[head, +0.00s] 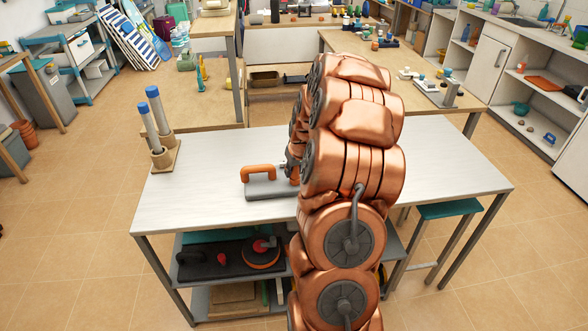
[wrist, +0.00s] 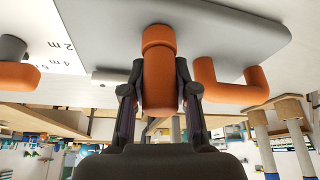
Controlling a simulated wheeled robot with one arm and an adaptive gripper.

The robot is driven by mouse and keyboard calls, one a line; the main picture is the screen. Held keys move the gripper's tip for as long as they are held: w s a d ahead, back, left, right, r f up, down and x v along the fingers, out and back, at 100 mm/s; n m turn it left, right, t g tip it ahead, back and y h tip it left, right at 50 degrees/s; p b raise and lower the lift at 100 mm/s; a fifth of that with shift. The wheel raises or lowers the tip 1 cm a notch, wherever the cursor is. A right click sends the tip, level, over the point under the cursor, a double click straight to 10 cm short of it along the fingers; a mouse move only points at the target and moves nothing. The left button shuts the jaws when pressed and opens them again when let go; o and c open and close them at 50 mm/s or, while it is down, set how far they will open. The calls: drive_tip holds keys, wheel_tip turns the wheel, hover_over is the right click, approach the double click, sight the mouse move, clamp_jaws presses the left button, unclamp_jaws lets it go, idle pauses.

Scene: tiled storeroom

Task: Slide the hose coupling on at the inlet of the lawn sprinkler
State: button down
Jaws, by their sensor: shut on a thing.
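My gripper (wrist: 157,85) is shut on an orange rounded piece (wrist: 158,75) with a wider collar, seen close in the wrist view. I cannot tell for certain whether it is the hose coupling. It overlaps a flat grey slab (wrist: 235,30) in that view; contact is unclear. An orange bent bar (wrist: 232,85) rises from the slab; bar (head: 258,172) and slab (head: 268,190) also show in the head view on the table. A grey and orange cylindrical part (wrist: 20,78) is cut off at the wrist view's left edge. My arm hides the sprinkler's inlet in the head view.
A black board (head: 215,262) with a red and orange disc lies on the shelf below. A green-topped stool (head: 447,209) stands at right.

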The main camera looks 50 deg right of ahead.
drive_tip(key=c, duration=0.8)
unclamp_jaws()
drive_tip(key=shift+r, duration=0.1)
drive_tip(key=v, duration=1.1)
drive_tip(key=shift+s+r, duration=0.2)
drive_tip(key=shift+r, duration=0.1)
